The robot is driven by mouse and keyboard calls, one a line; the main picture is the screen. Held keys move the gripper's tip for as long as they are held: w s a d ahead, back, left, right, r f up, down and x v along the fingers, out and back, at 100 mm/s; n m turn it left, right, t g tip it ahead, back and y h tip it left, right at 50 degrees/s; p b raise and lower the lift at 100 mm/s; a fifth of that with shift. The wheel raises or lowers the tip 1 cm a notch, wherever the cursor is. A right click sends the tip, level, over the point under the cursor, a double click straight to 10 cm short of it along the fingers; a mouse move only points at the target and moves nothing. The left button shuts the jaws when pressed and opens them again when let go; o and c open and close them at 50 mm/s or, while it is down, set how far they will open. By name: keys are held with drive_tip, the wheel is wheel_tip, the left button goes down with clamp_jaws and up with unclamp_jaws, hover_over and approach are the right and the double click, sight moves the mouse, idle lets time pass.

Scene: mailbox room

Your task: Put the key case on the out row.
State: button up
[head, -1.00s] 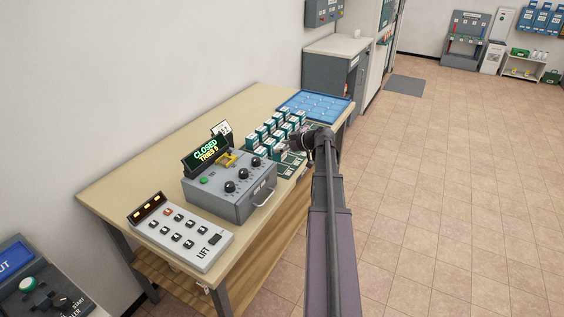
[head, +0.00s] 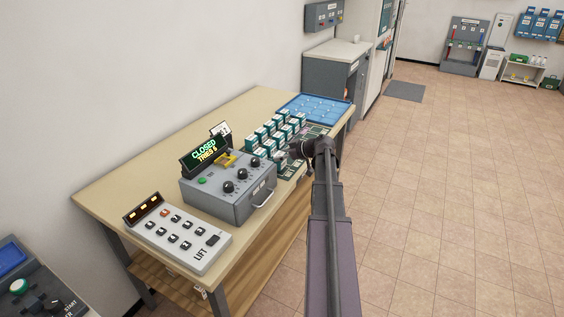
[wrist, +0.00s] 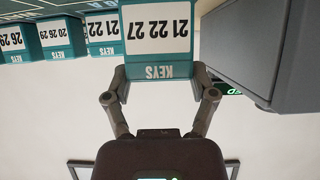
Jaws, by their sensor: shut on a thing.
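A key case (wrist: 158,40) with a white label reading "21 22 27" and "KEYS" is between the fingers of my gripper (wrist: 159,84) in the wrist view, where it appears upside down. The gripper is shut on it. In the head view my gripper (head: 296,150) is at the front edge of the group of teal-and-white key cases (head: 270,132); the arm hides much of what it holds. A dark green board (head: 316,131) with marked squares lies under and in front of the cases. I cannot read which row is the out row.
A white lift panel (head: 178,236) is nearer, and a blue tray (head: 315,108) lies behind. The tan table (head: 110,195) is clear along the wall.

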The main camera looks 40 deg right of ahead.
drive_tip(key=shift+f+b, duration=0.3)
drive_tip(key=shift+f, duration=0.25)
drive_tip(key=shift+f, duration=0.15)
drive_tip(key=o, duration=1.1)
drive_tip(key=shift+r, duration=0.2)
drive_tip(key=shift+s+d+r+p, duration=0.1)
drive_tip(key=shift+s+r+p, duration=0.1)
drive_tip(key=shift+s+p, duration=0.1)
drive_tip(key=p+v, duration=0.5)
drive_tip(key=v, duration=0.6)
drive_tip(key=shift+s+d, duration=0.1)
